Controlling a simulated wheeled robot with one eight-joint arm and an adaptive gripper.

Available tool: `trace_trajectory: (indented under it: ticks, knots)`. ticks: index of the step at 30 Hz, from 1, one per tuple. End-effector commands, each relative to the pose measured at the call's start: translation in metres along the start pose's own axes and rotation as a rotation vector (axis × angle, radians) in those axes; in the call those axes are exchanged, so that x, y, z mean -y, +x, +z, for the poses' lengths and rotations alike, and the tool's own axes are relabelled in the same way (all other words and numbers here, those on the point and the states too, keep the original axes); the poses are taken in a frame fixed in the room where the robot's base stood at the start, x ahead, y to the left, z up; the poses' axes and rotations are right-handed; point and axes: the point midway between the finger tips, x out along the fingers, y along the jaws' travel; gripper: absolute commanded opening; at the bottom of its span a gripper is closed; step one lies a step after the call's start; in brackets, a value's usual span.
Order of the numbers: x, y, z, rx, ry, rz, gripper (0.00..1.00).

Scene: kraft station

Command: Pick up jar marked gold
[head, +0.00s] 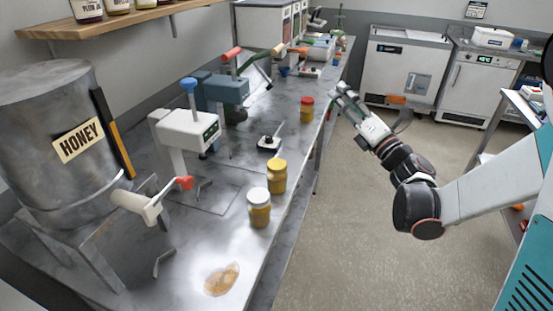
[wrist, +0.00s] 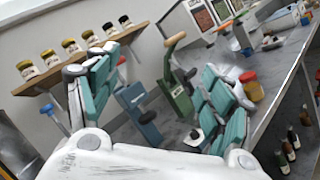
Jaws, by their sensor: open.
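Three jars with amber contents stand upright on the steel bench in the head view. One has a yellow-gold lid (head: 277,177), one nearer has a white lid (head: 259,208), and one farther has a red lid (head: 307,109). No marking on them is readable. My gripper (head: 341,93) is open and empty, off the bench's right edge and just right of the red-lidded jar. In the wrist view my gripper's teal-padded fingers (wrist: 160,88) are spread wide. The red-lidded jar (wrist: 250,86) shows just beyond the right finger; the other two are not seen there.
The bench (head: 228,262) also holds a honey drum (head: 60,150), a white dispensing machine (head: 185,130), a small dark-and-white device (head: 269,144) and a honey spill (head: 221,279). A wall shelf (wrist: 60,90) carries several jars. The floor right of the bench is clear.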

Motion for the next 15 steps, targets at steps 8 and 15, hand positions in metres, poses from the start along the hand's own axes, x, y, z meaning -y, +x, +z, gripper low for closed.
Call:
trace_trajectory:
  ticks: [8,15]
  knots:
    - [0.041,-0.033,-0.105,-0.309,-0.452,0.261,0.74]
    - [0.069,-0.076,-0.170,-0.477,-0.649,0.431,0.74]
